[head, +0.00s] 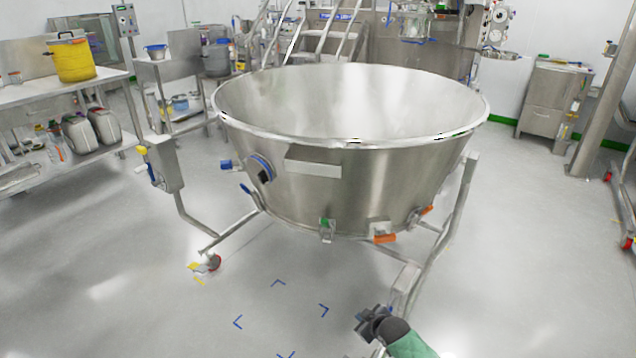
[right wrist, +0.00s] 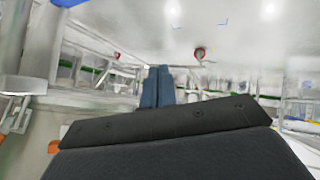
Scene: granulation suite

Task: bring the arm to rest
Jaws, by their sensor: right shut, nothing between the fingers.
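My right gripper (head: 366,318) shows at the bottom of the head view, right of centre, at the end of my green-sleeved arm. It is in front of the large steel bowl (head: 365,185) and close to the lower right part of its frame. I cannot tell the exact gap to the frame. In the right wrist view its two blue-grey fingers (right wrist: 157,88) are together with nothing between them. My left gripper is in neither view.
A bench (head: 110,76) with a yellow pot (head: 72,60) stands at left. The floor with blue corner marks (head: 279,283) is clear.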

